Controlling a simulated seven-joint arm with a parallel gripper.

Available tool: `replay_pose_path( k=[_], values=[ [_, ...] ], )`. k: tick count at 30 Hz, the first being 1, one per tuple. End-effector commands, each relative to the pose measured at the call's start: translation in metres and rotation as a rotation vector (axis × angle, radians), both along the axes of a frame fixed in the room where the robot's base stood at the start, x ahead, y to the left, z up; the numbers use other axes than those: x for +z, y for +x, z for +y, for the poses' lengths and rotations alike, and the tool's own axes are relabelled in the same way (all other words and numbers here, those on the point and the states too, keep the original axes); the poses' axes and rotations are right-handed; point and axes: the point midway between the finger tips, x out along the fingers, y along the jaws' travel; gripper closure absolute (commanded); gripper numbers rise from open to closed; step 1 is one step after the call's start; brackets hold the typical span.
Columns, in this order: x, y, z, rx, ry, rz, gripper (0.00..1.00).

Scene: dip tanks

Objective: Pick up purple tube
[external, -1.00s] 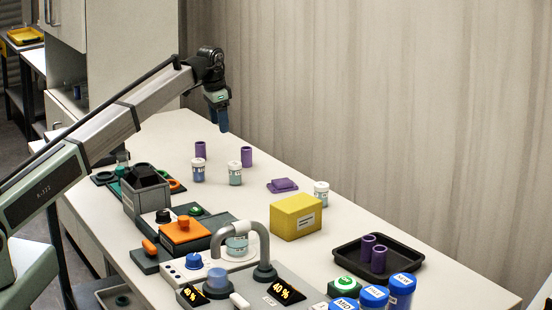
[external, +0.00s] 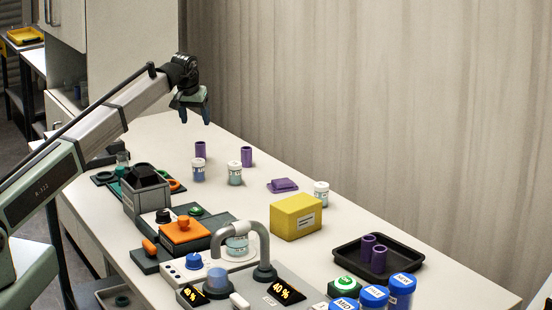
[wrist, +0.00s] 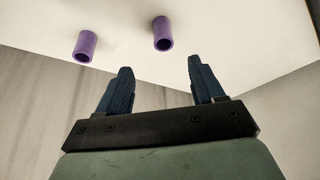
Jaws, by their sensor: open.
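Two purple tubes stand upright on the far part of the bench: a left one (external: 200,150) and a right one (external: 246,157). Both also show in the wrist view, one at the left (wrist: 85,46) and one nearer the middle (wrist: 162,33). Two more purple tubes (external: 378,259) stand in a black tray (external: 348,266) at the right. My gripper (external: 195,119) is open and empty, above the bench's far end, up and left of the left standing tube. In the wrist view its fingers (wrist: 161,80) are spread, with both tubes beyond the tips.
White-capped jars (external: 235,173) stand just in front of the far tubes. A purple block (external: 283,185) and a yellow box (external: 297,217) lie to the right. A grey bin (external: 147,199) and an orange device (external: 184,236) occupy the near left.

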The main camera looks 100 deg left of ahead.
Motion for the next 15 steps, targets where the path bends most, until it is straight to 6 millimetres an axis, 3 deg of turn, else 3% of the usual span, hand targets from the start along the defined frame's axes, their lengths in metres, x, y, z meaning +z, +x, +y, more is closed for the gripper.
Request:
replay_pose_path(
  k=[9, 15],
  values=[
    [-0.049, 0.001, 0.02, 0.0, -0.003, 0.0, 0.33],
    [-0.07, 0.001, 0.029, -0.001, -0.002, 0.0, 0.33]
  ],
)
